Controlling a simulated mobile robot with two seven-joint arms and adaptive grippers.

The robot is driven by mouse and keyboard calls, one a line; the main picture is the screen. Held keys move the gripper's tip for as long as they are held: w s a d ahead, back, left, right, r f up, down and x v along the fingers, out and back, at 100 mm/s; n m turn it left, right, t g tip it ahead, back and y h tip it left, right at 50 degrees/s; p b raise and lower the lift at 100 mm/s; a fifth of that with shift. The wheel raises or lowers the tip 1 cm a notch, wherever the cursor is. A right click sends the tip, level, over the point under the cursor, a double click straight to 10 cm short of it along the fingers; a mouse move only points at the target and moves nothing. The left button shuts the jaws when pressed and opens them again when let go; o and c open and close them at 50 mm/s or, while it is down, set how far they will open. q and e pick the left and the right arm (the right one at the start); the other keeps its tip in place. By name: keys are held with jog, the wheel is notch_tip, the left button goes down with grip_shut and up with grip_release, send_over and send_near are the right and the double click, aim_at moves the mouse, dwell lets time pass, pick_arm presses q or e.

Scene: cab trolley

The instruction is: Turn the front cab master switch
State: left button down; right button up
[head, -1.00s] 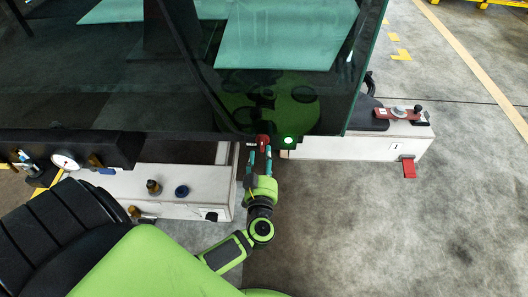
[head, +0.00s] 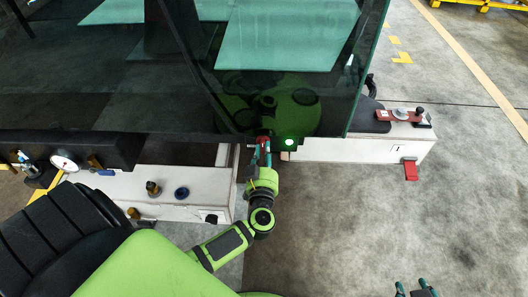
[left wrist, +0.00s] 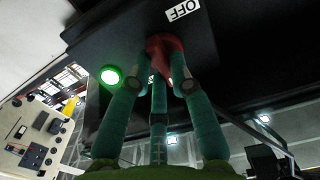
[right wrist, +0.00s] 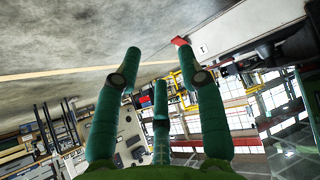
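The red master switch (left wrist: 165,45) sits on a dark panel under the cab's edge, beside a white "OFF" label (left wrist: 183,10) in the left wrist view. In the head view the switch (head: 263,137) is small and partly covered by my fingers. My left gripper (head: 262,150) reaches up to it from below; its fingers (left wrist: 160,65) are drawn together around the red knob and appear shut on it. The switch's exact angle is hard to tell. My right gripper (head: 413,285) is open and empty at the bottom right; its spread fingers (right wrist: 157,58) show in the right wrist view.
A lit green lamp (head: 289,142) sits just right of the switch. Dark cab glass (head: 330,110) hangs above. A white beam (head: 350,147) with a red tab (head: 410,170) runs right. A pressure gauge (head: 65,161) stands at left. Floor (head: 340,220) at lower right is clear.

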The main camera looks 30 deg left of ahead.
pick_arm(q)
jog(key=n+p, duration=0.1)
jog(key=n, duration=0.5)
jog(key=n+p, duration=0.2)
jog(key=n, duration=0.3)
jog(key=shift+r+n, duration=0.2)
jog(key=shift+n, duration=0.2)
jog(key=n, duration=0.3)
jog(key=shift+a, duration=0.1)
jog(key=shift+n, duration=1.1)
jog(key=shift+n+b, duration=0.3)
jog(key=shift+n, duration=0.2)
pick_arm(e)
jog(key=s+d+f+g+h, duration=0.1)
jog(key=s+d+f+g, duration=0.2)
jog(key=s+f+g, duration=0.2)
jog(key=s+f, duration=0.1)
jog(key=s, duration=0.1)
jog(key=shift+s+f+m, duration=0.2)
jog(key=shift+s+m, duration=0.1)
jog(key=shift+s, duration=0.1)
pick_arm(q)
jog(key=shift+r, duration=0.1)
pick_arm(e)
jog(key=shift+d+r, duration=0.1)
pick_arm(q)
jog(key=c, duration=1.1)
grip_release()
jog(key=shift+a, duration=0.1)
